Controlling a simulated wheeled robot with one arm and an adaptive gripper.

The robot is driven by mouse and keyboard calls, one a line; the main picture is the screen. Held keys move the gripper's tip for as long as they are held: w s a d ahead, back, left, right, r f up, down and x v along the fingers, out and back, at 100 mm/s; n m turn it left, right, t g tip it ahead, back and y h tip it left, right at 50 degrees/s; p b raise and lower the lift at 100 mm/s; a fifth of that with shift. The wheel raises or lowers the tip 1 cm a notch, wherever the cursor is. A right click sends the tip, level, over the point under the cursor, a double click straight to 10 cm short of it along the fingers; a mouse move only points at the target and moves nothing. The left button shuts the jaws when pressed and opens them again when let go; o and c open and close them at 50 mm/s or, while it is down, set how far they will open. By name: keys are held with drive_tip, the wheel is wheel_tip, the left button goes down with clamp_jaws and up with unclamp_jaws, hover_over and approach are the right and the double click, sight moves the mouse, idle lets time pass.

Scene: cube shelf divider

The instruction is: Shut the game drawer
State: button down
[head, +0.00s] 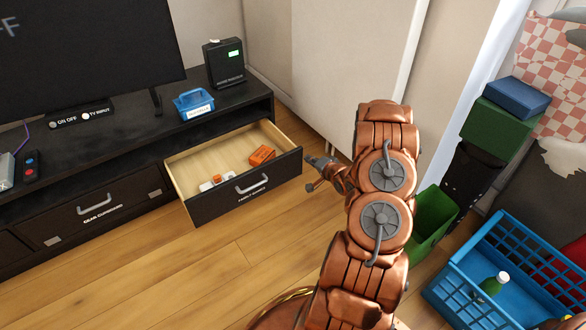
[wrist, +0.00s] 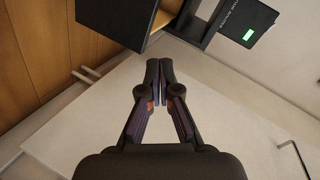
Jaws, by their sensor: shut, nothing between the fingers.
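The game drawer (head: 245,188) is pulled well out of the dark TV cabinet (head: 100,175) in the head view. It has a black front with a metal handle and a light wood inside. An orange item (head: 262,155) and small white and orange pieces (head: 215,181) lie in it. My gripper (head: 312,172) is just right of the drawer front's right end, and I cannot tell if they touch. In the wrist view, the fingertips (wrist: 159,72) are together and hold nothing. The drawer's dark end (wrist: 112,22) shows ahead of them, to the upper left.
A blue caddy (head: 193,103) and a black box with a green display (head: 224,62) stand on the cabinet. A green bin (head: 432,222) and a blue crate (head: 505,265) are on the right. The wood floor (head: 180,270) before the drawer is clear.

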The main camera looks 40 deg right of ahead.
drive_tip(key=s+f+m+t+b, duration=0.3)
drive_tip(key=f+b, duration=0.1)
drive_tip(key=f, duration=0.3)
drive_tip(key=m+t+b, duration=0.1)
drive_tip(key=b, duration=0.5)
approach(289, 155)
drive_tip(key=w, duration=0.7)
drive_tip(key=shift+w+d+f, duration=0.1)
drive_tip(key=shift+d, duration=0.25)
